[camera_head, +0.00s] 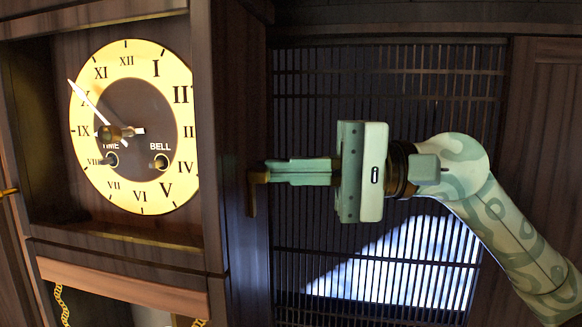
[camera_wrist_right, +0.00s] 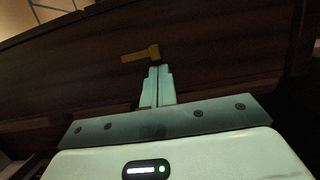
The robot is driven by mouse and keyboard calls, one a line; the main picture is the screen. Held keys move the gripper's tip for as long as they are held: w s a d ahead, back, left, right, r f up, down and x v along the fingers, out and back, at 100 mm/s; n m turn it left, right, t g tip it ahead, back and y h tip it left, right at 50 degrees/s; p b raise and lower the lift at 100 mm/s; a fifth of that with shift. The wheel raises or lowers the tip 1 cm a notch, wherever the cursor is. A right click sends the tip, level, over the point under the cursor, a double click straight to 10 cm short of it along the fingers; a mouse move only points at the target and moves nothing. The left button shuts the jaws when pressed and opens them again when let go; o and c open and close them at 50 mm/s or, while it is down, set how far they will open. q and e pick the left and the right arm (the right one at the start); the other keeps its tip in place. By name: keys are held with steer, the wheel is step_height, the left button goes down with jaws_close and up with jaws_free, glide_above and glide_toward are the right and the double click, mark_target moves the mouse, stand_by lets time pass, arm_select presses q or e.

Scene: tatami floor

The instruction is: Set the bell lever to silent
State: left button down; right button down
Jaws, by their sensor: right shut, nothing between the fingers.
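The wall clock (camera_head: 235,110) has a dark wooden case and a yellow dial (camera_head: 120,195) with Roman numerals. A small brass bell lever (camera_head: 251,198) sits on the case's right side, its arm hanging downward in the head view. In the right wrist view the lever (camera_wrist_right: 138,55) extends leftward from its pivot end. My right gripper (camera_head: 270,169) is shut and empty. Its fingertips (camera_wrist_right: 158,70) are right at the lever's pivot end; I cannot tell whether they touch. My left gripper is not in view.
A dark slatted lattice (camera_head: 390,90) stands behind my right arm, with a bright patch of light low on it. Wooden panelling (camera_head: 550,120) is at the far right. Gold chains (camera_head: 62,300) hang in the clock's lower compartment.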

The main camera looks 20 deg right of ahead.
mark_target(264, 171)
steer(key=shift+s, duration=0.1)
steer(key=shift+r+n+b, duration=0.1)
steer(key=shift+n+b, duration=0.2)
steer(key=shift+b, duration=0.05)
steer(key=shift+s+a+r+n+b, duration=0.1)
steer(key=shift+s+n+b, duration=0.15)
steer(key=shift+n+b, duration=0.2)
steer(key=n+b, duration=0.1)
steer(key=s+a+n+h, duration=0.1)
steer(key=n, duration=0.1)
steer(key=s+n+b, duration=0.1)
steer(key=n, duration=0.1)
steer(key=shift+s+a+r+h+b, duration=0.15)
steer(key=shift+r+h+b, duration=0.15)
steer(key=shift+h+b, duration=0.1)
